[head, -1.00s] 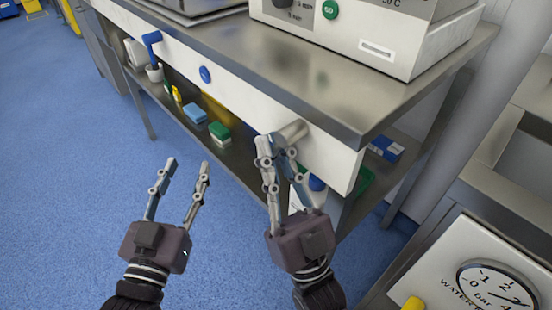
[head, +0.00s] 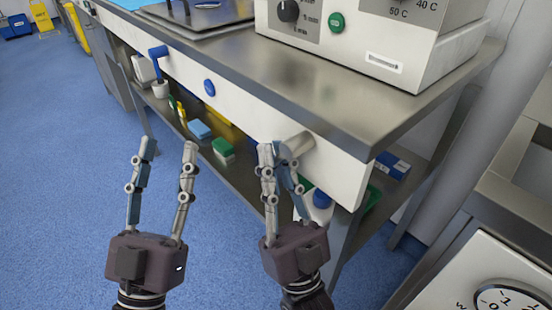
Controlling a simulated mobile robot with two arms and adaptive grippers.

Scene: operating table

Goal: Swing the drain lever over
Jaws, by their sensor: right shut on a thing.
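The grey metal drain lever (head: 297,146) sticks out from the white front panel (head: 338,172) near the panel's right end. My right gripper (head: 277,153) is shut on it; the fingers cover most of it, so its exact angle is hard to tell. My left gripper (head: 168,150) is open and empty in front of the table, left of the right gripper and apart from the panel.
A blue handle (head: 158,58) and a blue round button (head: 209,88) are on the panel further left. A control box (head: 365,45) stands on the steel tabletop (head: 335,105). The lower shelf holds small boxes. A pressure gauge (head: 505,298) is at bottom right.

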